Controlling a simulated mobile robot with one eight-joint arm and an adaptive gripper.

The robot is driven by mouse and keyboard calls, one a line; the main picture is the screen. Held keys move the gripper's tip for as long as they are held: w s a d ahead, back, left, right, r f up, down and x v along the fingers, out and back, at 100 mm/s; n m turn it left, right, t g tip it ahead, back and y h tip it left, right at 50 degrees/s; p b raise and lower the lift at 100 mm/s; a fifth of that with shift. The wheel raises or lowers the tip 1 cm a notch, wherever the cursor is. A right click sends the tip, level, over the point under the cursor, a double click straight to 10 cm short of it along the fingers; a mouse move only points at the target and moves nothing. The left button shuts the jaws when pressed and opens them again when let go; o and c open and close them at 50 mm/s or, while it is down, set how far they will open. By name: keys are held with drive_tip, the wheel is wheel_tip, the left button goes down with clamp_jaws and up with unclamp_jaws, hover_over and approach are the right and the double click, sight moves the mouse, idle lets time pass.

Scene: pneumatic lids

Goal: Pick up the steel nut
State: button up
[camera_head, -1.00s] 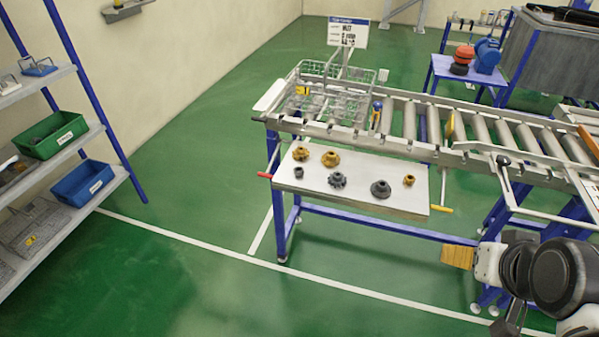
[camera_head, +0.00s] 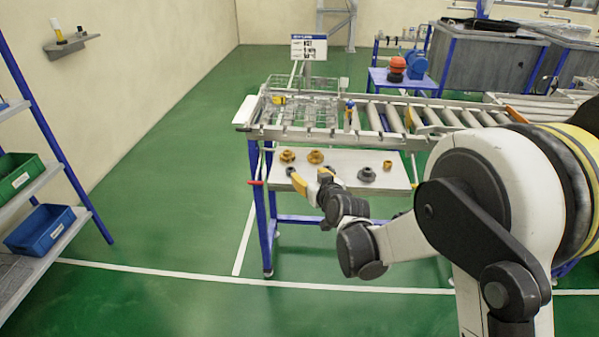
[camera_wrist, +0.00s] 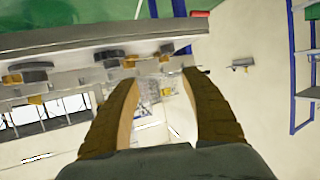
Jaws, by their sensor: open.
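The steel nut (camera_head: 290,171) appears to be the small dark grey piece at the left front of the metal shelf (camera_head: 345,163). My gripper (camera_head: 311,179) is open and empty, with its yellow fingers just in front of the shelf's left part. One fingertip is close beside the nut in the picture and partly covers it. In the wrist view my gripper (camera_wrist: 161,82) has its fingers wide apart, with nothing between them. There a small dark piece (camera_wrist: 187,49), probably the nut, shows past the right fingertip, near the red handle.
Brass-coloured pieces (camera_head: 315,156) and a grey flanged piece (camera_head: 367,174) stand on the same shelf. Wire baskets (camera_head: 300,105) and a roller conveyor (camera_head: 400,117) are behind it. A red handle (camera_head: 255,183) sticks out at the left. Shelving with a blue bin (camera_head: 45,228) stands far left.

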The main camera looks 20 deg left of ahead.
sight(291, 170)
drive_tip(key=w+a+f, duration=0.1)
drive_tip(key=w+a, duration=0.1)
drive_tip(key=w+a+f+b, duration=0.1)
drive_tip(key=w+a+f, duration=0.1)
drive_tip(key=shift+a+f+b, duration=0.2)
drive_tip(key=shift+f+b, duration=0.05)
drive_tip(key=shift+b, duration=0.05)
drive_tip(key=x, duration=0.1)
drive_tip(key=b+x, duration=0.1)
drive_tip(key=x, duration=0.1)
drive_tip(key=b+x, duration=0.1)
drive_tip(key=x, duration=0.1)
drive_tip(key=shift+s+a+f, duration=0.1)
drive_tip(key=shift+s+a, duration=0.2)
drive_tip(key=shift+a, duration=0.05)
drive_tip(key=shift+w+a+b, duration=0.1)
drive_tip(key=shift+w+b, duration=0.1)
drive_tip(key=shift+b, duration=0.1)
clamp_jaws()
